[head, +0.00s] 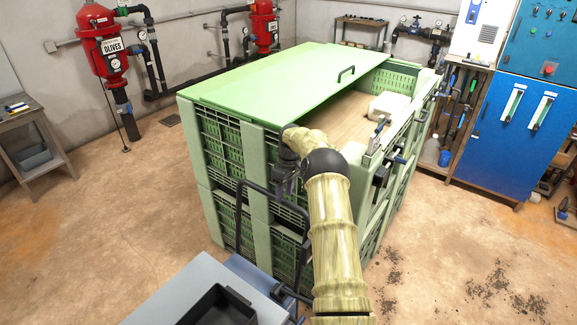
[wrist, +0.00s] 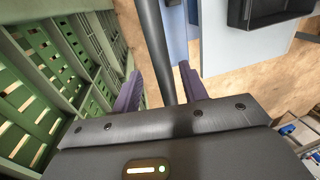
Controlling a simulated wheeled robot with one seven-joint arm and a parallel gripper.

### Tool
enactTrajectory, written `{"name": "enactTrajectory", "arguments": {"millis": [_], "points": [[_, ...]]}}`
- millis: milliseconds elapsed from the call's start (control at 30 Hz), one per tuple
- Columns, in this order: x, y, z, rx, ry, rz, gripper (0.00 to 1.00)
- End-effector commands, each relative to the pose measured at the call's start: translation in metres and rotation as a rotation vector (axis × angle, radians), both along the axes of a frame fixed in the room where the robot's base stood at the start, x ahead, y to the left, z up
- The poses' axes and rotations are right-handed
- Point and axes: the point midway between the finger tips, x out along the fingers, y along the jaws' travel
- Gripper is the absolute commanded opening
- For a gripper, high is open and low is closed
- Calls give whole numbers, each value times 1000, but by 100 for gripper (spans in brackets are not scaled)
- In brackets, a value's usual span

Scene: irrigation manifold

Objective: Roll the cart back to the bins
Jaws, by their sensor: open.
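The cart (head: 192,283) has a grey top and stands at the bottom of the head view, in front of the green bins (head: 228,213). Its upright black handle (head: 239,217) rises on the side facing the bins. My gripper (head: 284,183) is at the top bar of the handle, close to the bin wall. In the wrist view the handle bar (wrist: 165,45) runs between the two purple fingers of my gripper (wrist: 161,85). The fingers are apart, with gaps beside the bar. The cart's wheels are hidden.
A black tray (head: 222,307) sits on the cart. A green lid (head: 285,75) partly covers the bins, and a white container (head: 389,106) rests on the wooden surface beside it. Floor is open left and right; dark debris (head: 508,290) lies at right. A side table (head: 30,140) stands far left.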

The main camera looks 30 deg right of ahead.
Motion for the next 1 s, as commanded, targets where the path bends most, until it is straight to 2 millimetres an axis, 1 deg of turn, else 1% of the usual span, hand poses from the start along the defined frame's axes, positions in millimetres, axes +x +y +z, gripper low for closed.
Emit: {"name": "enactTrajectory", "arguments": {"millis": [167, 400, 600, 1000], "points": [[3, -11, 32, -2, -6, -9, 43], [6, -17, 74, -2, -3, -6, 43], [9, -20, 100, -2, -3, -5, 43], [12, -27, 140, -1, -2, -5, 43]]}}
